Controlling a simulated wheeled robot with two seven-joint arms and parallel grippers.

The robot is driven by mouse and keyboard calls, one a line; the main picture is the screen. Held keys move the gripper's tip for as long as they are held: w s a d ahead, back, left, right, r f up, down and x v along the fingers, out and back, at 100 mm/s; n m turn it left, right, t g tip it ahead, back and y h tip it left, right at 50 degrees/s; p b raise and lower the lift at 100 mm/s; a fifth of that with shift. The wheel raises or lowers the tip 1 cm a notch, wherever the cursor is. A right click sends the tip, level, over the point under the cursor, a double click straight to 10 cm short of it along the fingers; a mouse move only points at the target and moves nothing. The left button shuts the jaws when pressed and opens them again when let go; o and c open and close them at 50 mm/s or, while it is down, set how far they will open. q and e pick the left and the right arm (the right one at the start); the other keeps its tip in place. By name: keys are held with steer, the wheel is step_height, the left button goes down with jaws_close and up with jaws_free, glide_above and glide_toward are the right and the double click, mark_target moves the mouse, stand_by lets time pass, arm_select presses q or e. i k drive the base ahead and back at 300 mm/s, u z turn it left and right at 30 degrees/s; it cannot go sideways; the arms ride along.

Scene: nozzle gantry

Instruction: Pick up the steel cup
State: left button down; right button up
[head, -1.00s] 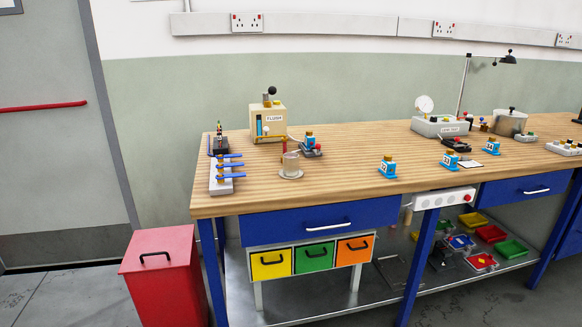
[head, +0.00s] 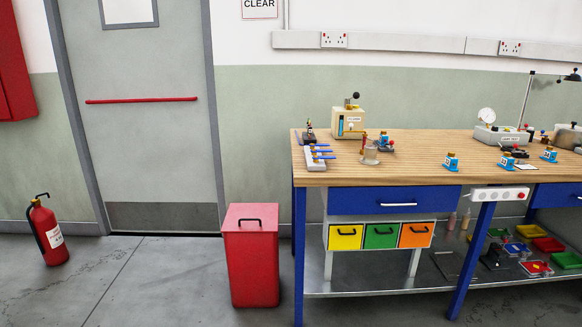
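A small greyish cup-like vessel (head: 370,153) stands upright on a pale round base (head: 370,161) near the left end of the wooden bench top (head: 430,170). It is too small to tell for sure whether it is steel. Neither of my grippers is in view.
The FLUSH box (head: 348,124) and a blue-handled manifold (head: 316,158) stand near the vessel. Blue units (head: 451,162) and a gauge box (head: 502,136) lie right. A red bin (head: 251,255) stands left of the bench, a fire extinguisher (head: 47,232) farther left. Floor between is clear.

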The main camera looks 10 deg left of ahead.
mark_target(370, 150)
steer(key=z, duration=0.9)
steer(key=i, duration=1.3)
steer(key=u, duration=0.15)
